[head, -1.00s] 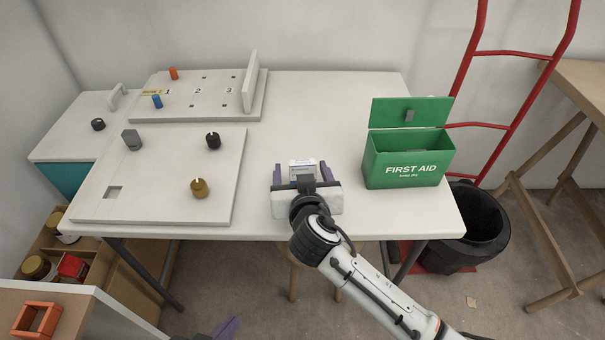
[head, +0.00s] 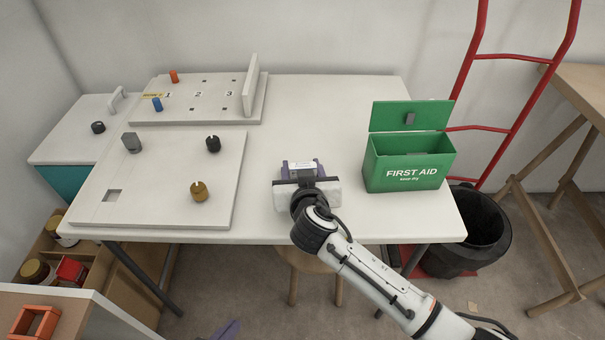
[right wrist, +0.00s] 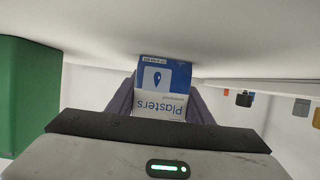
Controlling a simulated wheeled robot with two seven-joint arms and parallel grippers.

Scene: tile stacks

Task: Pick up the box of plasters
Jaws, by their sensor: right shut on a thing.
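The box of plasters (right wrist: 163,88) is white and blue, with its lettering upside down in the right wrist view. In the head view its pale top (head: 302,165) shows just beyond my right gripper, above the white table. My right gripper (head: 303,171) reaches in from the lower right. Its purple fingers are shut on the box from both sides, as the right wrist view (right wrist: 160,100) shows. I cannot tell whether the box touches the table. Of my left gripper (head: 229,329), only a blurred purple part shows at the bottom edge; its jaws cannot be made out.
An open green first aid box (head: 408,165) stands to the right on the table (head: 330,104). A white board (head: 157,170) with knobs lies to the left, and a board with numbered holes (head: 210,92) behind it. The table's middle back is clear.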

